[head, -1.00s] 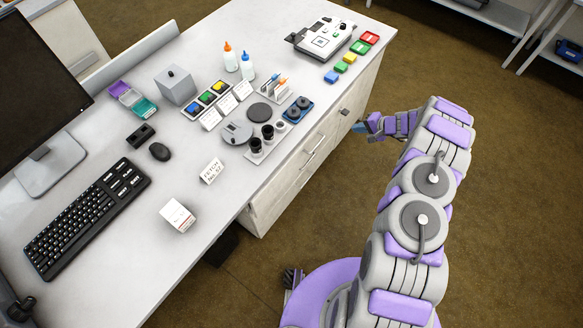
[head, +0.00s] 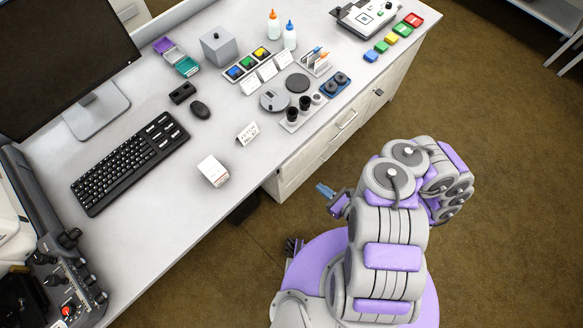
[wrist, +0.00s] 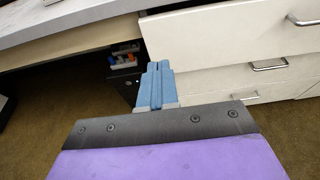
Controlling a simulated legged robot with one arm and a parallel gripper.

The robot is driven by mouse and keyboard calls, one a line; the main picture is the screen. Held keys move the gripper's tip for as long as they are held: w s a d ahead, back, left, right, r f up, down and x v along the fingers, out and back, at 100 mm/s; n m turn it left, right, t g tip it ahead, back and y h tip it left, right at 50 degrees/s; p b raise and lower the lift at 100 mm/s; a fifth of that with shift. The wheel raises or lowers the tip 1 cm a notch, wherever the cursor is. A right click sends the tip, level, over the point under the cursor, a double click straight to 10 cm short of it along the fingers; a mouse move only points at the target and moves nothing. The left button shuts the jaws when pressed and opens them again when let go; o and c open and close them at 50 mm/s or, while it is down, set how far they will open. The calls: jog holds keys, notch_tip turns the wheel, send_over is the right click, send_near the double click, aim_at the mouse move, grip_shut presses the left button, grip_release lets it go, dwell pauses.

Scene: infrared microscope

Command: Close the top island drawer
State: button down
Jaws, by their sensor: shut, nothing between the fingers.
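The island's top drawer (head: 318,143) is a pale panel under the worktop edge in the head view. In the wrist view the top drawer (wrist: 220,35) fills the upper right, with its metal handle (wrist: 304,20) at the right edge. It seems to stand a little proud of the drawers below, but I cannot tell how far. My gripper (head: 324,190) hangs over the floor in front of the island, apart from the drawers. Its blue fingers (wrist: 157,70) are together and empty, pointing toward the left end of the drawer fronts.
Lower drawers (wrist: 240,84) with bar handles sit below the top one. Left of them is an open knee space with a dark box (wrist: 122,88). The worktop (head: 225,140) carries a keyboard, bottles and small instruments. Open brown floor (head: 480,150) lies to the right.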

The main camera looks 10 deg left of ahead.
aim_at(289, 164)
jog(key=b+x, duration=0.1)
jog(key=x, duration=0.3)
jog(key=b+x, duration=0.2)
jog(key=x, duration=0.2)
jog(key=b+x, duration=0.1)
jog(key=x, duration=0.3)
jog(key=shift+w+a+r, duration=0.2)
jog(key=shift+a+r, duration=0.05)
jog(key=shift+a, duration=0.2)
jog(key=shift+w+a+b, duration=0.3)
jog(key=shift+w, duration=0.1)
jog(key=shift+a, duration=0.2)
jog(key=shift+a, duration=0.1)
